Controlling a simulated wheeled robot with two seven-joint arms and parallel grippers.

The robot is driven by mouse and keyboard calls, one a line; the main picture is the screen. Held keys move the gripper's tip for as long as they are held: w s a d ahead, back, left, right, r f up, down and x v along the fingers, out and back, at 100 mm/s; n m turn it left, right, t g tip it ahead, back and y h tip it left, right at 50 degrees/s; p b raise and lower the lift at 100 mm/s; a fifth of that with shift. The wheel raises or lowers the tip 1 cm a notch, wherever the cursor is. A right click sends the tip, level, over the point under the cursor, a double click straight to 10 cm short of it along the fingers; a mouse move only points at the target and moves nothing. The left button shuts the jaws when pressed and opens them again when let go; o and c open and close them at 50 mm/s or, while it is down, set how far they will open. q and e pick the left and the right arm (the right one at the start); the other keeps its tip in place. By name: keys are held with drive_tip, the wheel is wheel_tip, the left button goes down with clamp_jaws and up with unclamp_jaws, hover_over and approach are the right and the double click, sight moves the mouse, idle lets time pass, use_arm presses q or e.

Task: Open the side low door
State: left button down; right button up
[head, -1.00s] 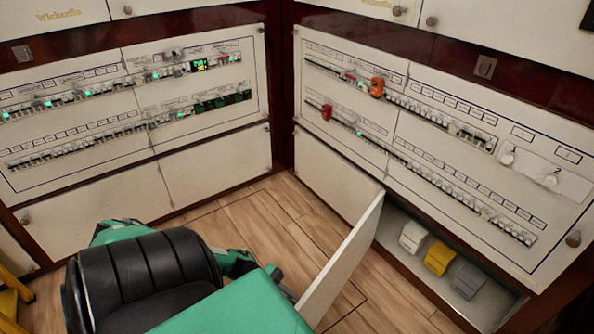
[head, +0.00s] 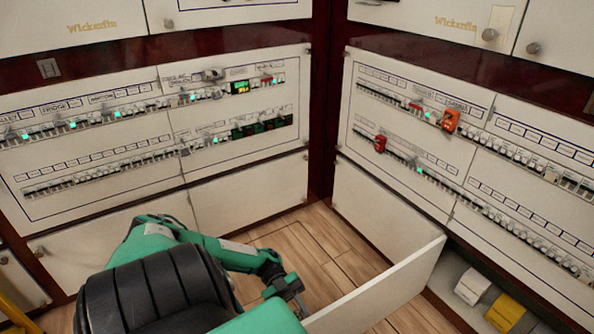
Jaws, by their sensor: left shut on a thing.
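The side low door (head: 378,288) is a white panel under the right-hand breaker wall. It stands swung out into the room, well away from its opening, with its hinge side at the cabinet. My left gripper (head: 297,303) is at the door's free edge and is shut on it. The exact grip and any knob there are hidden by my green arm. Inside the open compartment, a white box (head: 473,286) and a yellow box (head: 505,312) show. My right gripper is not in view.
Breaker rows fill the left panel (head: 60,165) and the right panel (head: 480,170). An orange device (head: 450,120) and a red one (head: 380,143) sit on the right rows. The wooden floor (head: 310,245) between the cabinets is clear.

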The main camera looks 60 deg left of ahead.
use_arm(q)
drive_tip(key=shift+f, duration=0.1)
drive_tip(key=c, duration=1.2)
unclamp_jaws()
drive_tip(key=shift+o, duration=0.2)
drive_tip(key=shift+a, duration=0.1)
drive_tip(key=a, duration=1.3)
drive_tip(key=shift+w+a, duration=0.3)
drive_tip(key=shift+w, duration=0.05)
